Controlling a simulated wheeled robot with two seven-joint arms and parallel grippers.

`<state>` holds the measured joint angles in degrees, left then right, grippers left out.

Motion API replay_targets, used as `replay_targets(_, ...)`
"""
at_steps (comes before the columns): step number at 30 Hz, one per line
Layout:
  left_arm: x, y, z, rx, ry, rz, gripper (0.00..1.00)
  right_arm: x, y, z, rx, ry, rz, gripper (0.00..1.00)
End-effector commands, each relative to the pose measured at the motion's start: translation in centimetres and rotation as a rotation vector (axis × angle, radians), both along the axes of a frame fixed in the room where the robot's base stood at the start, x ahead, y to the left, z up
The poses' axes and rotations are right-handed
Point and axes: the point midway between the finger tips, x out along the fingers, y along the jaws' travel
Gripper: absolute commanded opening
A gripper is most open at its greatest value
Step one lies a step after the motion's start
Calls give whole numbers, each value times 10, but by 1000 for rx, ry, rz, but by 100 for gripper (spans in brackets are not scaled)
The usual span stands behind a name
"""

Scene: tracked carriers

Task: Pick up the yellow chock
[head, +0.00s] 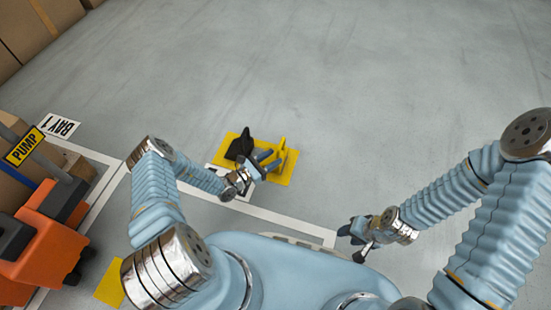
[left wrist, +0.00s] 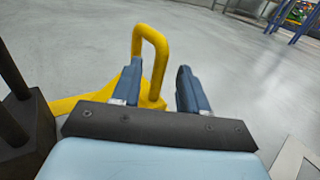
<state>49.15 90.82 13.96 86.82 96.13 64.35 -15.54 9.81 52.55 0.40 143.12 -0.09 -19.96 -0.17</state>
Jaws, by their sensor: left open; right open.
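The yellow chock (head: 281,154) stands on a yellow floor patch (head: 289,175), to the right of a black chock (head: 241,146). My left gripper (head: 268,164) is at the yellow chock, open. In the left wrist view, the chock's upright looped yellow handle (left wrist: 160,55) rises between and beyond the open fingers of my left gripper (left wrist: 158,88), nearer the left finger. That finger overlaps the handle's left leg; I cannot tell whether they touch. The chock's lower part is mostly hidden. My right gripper (head: 354,237) is open and empty, well away to the lower right.
The black chock also shows at the left edge of the left wrist view (left wrist: 28,120). An orange machine (head: 45,235) with a PUMP sign (head: 25,146) stands at left by cardboard boxes. White floor lines and a BAY 1 label (head: 59,125) are nearby. Grey floor beyond is clear.

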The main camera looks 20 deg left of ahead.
Motion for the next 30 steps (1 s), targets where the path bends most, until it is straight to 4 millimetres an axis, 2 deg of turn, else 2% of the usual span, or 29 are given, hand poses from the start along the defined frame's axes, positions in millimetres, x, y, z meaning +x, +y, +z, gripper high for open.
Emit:
replay_targets(6, 25, -19, -1, 2, -1, -2, 44, 0, 1, -5, 1, 2, 1, 43)
replay_targets(14, 29, -20, 0, 1, -1, -1, 44, 0, 1, -5, 1, 2, 1, 43)
replay_targets(23, 29, -20, 0, 1, -1, -1, 0, 0, 1, -5, 1, 2, 1, 43)
replay_targets(30, 29, -20, 0, 1, -1, -1, 0, 0, 1, -5, 1, 2, 1, 43)
